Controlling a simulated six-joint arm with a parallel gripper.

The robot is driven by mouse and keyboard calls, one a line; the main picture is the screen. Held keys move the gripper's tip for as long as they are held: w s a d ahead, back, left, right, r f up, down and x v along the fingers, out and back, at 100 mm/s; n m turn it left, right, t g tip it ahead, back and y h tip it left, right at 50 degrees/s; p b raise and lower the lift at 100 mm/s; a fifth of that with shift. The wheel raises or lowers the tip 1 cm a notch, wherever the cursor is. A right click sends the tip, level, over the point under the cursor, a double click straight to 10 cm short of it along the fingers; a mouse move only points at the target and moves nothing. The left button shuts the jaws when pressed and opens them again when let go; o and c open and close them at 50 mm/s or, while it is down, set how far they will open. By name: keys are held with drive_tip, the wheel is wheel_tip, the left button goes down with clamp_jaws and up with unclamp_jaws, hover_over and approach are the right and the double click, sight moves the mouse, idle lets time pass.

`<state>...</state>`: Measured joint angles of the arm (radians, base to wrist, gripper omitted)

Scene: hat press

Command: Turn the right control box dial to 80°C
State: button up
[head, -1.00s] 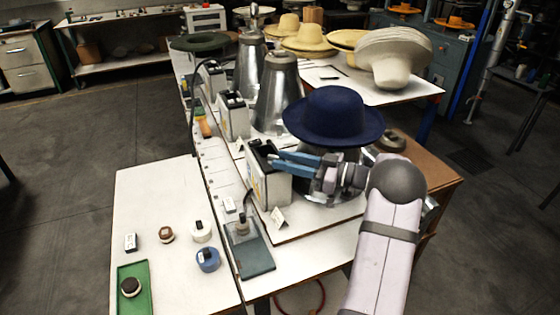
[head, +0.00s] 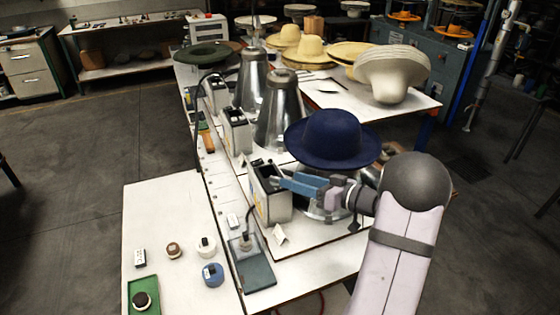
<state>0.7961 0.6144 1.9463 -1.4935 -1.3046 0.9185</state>
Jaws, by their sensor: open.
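The nearest control box (head: 277,207), a white box with a dark top, stands at the front of the press table. I take it to be the right one. My gripper (head: 282,180) has blue fingers. They point left at the top of this box, at its right edge, and are open with nothing visible between them. I cannot tell whether they touch the box. The dial is not clear from here, and its setting cannot be read. A dark blue hat (head: 332,138) sits on a metal form just behind and right of the gripper.
Two more control boxes, one in the middle (head: 237,138) and one farther back (head: 215,97), stand beside metal cones (head: 281,115). A white side table (head: 165,215) holds small round items and a green tray (head: 132,286).

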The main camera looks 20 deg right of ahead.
drive_tip(key=w+a+r+m+t+h+b, duration=0.2)
drive_tip(key=w+a+r+t+h, duration=0.15)
drive_tip(key=w+r, duration=0.2)
drive_tip(key=w+a+r+m+t+h+b, duration=0.25)
drive_tip(key=w+r+h, duration=0.2)
drive_tip(key=w, duration=0.25)
drive_tip(key=m+g+h+b, duration=0.5)
drive_tip(key=m+g+h, duration=0.2)
drive_tip(key=h, duration=0.6)
approach(280, 175)
drive_tip(key=shift+w+d+r, duration=0.35)
drive_tip(key=shift+w+r, duration=0.15)
drive_tip(key=shift+r, duration=0.05)
drive_tip(key=shift+w+d+r, duration=0.4)
drive_tip(key=shift+w+r, duration=0.1)
drive_tip(key=shift+r, duration=0.05)
drive_tip(key=shift+s+d+f, duration=0.15)
drive_tip(key=shift+d+f, duration=0.05)
drive_tip(key=shift+f, duration=0.05)
drive_tip(key=shift+w+d+r, duration=0.15)
drive_tip(key=shift+w+d, duration=0.3)
drive_tip(key=shift+d, duration=0.05)
drive_tip(key=shift+p+x, duration=0.5)
drive_tip(key=shift+x, duration=2.5)
drive_tip(key=shift+a, duration=0.1)
drive_tip(key=c, duration=1.1)
